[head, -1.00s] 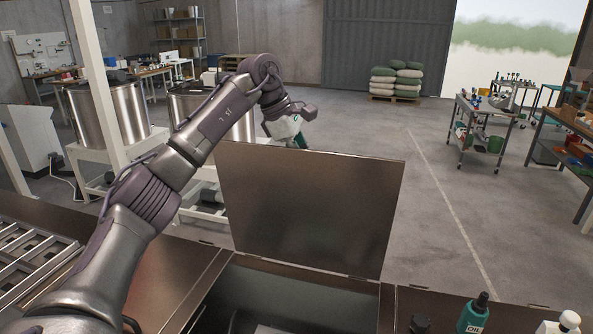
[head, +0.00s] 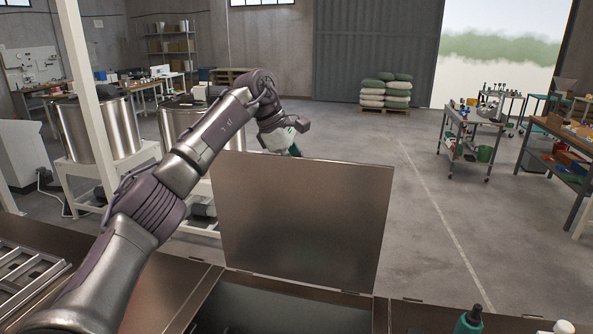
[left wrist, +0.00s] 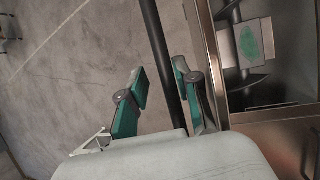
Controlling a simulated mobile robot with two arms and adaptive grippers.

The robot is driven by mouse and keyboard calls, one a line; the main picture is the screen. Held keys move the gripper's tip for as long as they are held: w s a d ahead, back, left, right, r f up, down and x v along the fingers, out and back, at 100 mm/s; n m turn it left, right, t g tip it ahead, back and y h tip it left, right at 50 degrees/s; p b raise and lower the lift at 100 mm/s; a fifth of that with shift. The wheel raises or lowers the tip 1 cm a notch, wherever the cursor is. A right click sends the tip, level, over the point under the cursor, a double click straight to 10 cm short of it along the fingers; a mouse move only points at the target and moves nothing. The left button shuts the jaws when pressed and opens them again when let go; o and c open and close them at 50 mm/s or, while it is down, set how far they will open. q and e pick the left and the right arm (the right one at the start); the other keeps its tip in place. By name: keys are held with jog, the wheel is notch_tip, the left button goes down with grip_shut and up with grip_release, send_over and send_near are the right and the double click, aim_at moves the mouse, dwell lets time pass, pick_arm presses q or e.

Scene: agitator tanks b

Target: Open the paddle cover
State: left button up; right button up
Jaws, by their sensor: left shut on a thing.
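The paddle cover (head: 300,225), a flat brown metal panel, stands close to upright on its hinged lower edge at the back of an open box (head: 270,308). My left gripper (head: 291,146) is at the cover's top edge, partly hidden behind it. In the left wrist view the cover shows edge-on as a dark strip (left wrist: 163,45) between the green-padded fingers of my left gripper (left wrist: 160,95), which is shut on it. To its right, the open box holds a shaft with paddles (left wrist: 248,42) and a green-marked plate.
A slatted grate (head: 25,275) lies at the left of the bench. Steel tanks (head: 97,127) on white stands and a white post (head: 85,90) are at the left.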

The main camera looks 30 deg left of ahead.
pick_arm(q)
jog(key=shift+w+f, duration=0.1)
jog(key=shift+f, duration=0.35)
jog(key=shift+s+r, duration=0.15)
jog(key=shift+s, duration=0.1)
jog(key=shift+a+r, duration=0.1)
jog(key=shift+r, duration=0.25)
jog(key=r, duration=0.2)
jog(key=a+r, duration=0.1)
jog(key=r, duration=0.1)
jog(key=shift+a+r, duration=0.15)
jog(key=shift+a, duration=0.05)
jog(key=s+v, duration=0.1)
jog(key=v, duration=0.6)
jog(key=shift+s, duration=0.3)
